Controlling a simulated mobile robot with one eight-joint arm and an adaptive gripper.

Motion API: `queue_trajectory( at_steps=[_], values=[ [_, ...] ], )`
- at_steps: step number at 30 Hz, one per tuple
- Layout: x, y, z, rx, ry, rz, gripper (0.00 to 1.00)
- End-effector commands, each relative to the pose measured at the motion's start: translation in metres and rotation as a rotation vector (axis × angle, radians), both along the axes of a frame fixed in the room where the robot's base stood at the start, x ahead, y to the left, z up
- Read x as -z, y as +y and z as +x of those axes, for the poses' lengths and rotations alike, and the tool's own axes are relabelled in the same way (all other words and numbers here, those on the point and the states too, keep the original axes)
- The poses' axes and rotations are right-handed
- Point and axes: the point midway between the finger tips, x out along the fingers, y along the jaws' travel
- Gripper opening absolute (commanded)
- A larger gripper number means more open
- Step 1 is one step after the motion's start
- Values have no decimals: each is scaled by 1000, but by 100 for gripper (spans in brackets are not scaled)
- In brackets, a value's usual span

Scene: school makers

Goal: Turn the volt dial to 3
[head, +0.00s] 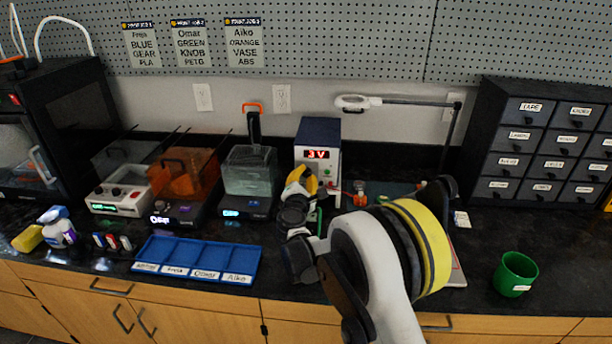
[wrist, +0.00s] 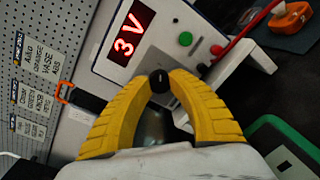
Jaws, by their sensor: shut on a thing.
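The power supply (head: 318,135) is a dark-topped box with a pale front, standing at the back middle of the bench. Its red display reads "3 V" in the head view, and the display (wrist: 131,33) reads the same in the wrist view. The volt dial (wrist: 159,82) is a small black knob below the display. My gripper (wrist: 160,80) has its yellow fingers shut on this dial, one on each side. In the head view my gripper (head: 301,180) is in front of the supply and hides its lower front, including the dial.
A green button (wrist: 185,39) and red terminal (wrist: 217,50) sit beside the dial. A blue tray (head: 197,256), printers and a clear-lidded machine (head: 250,172) stand left. A green cup (head: 515,273) and drawer cabinet (head: 545,140) are right. A lamp arm (head: 410,102) spans behind.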

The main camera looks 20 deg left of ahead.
Motion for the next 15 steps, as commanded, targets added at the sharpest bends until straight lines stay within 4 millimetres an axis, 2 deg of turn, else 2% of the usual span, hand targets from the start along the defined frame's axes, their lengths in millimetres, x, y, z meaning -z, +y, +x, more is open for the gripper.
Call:
queue_trajectory(
  at_steps=[15],
  values=[
    [-1, 1, 0, -3, 11, 48, 0]
  ],
)
